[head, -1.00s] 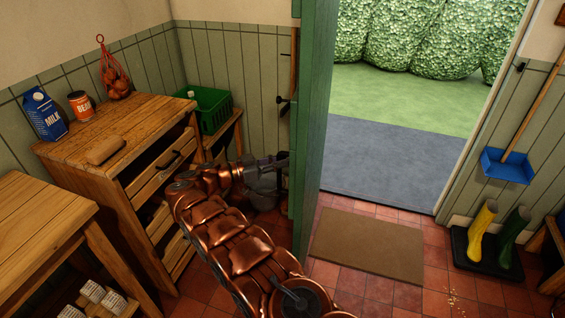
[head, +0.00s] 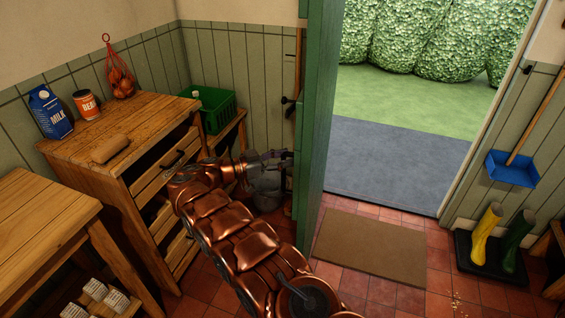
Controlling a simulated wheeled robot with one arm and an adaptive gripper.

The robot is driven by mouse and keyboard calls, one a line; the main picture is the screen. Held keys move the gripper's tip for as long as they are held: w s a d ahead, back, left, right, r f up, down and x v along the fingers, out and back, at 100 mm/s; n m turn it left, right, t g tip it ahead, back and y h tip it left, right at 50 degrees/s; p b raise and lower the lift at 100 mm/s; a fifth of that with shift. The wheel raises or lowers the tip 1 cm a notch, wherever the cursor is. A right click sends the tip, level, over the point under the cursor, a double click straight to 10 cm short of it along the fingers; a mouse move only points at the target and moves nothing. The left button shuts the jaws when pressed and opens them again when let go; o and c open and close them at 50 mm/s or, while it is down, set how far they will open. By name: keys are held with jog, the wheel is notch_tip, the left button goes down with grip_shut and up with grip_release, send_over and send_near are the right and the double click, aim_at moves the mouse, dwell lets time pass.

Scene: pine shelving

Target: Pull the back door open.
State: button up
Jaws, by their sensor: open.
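The green back door (head: 316,120) stands swung wide open into the room, seen nearly edge-on. Through the doorway show grey paving (head: 385,165), grass and hedges. My copper arm reaches up from the bottom edge toward the left side of the door. My gripper (head: 283,162) is open, its fingers close to the door's left face. I cannot tell whether it touches the door. A dark handle-like part (head: 288,100) shows at the door's left side, above my gripper.
A brown doormat (head: 370,246) lies before the doorway. Boots (head: 486,232) stand on a dark tray at right, below a blue dustpan (head: 512,169). A wooden drawer unit (head: 150,115) and a table (head: 40,215) fill the left. A grey bucket (head: 266,190) sits behind my gripper.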

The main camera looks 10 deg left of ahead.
jog(key=r, duration=0.9)
jog(key=shift+w+a, duration=0.1)
jog(key=shift+w, duration=0.3)
jog(key=shift+s+r, duration=0.45)
jog(key=shift+s, duration=0.2)
jog(key=shift+w+f, duration=0.25)
jog(key=shift+f, duration=0.15)
jog(key=shift+s+d, duration=0.1)
jog(key=shift+d, duration=0.1)
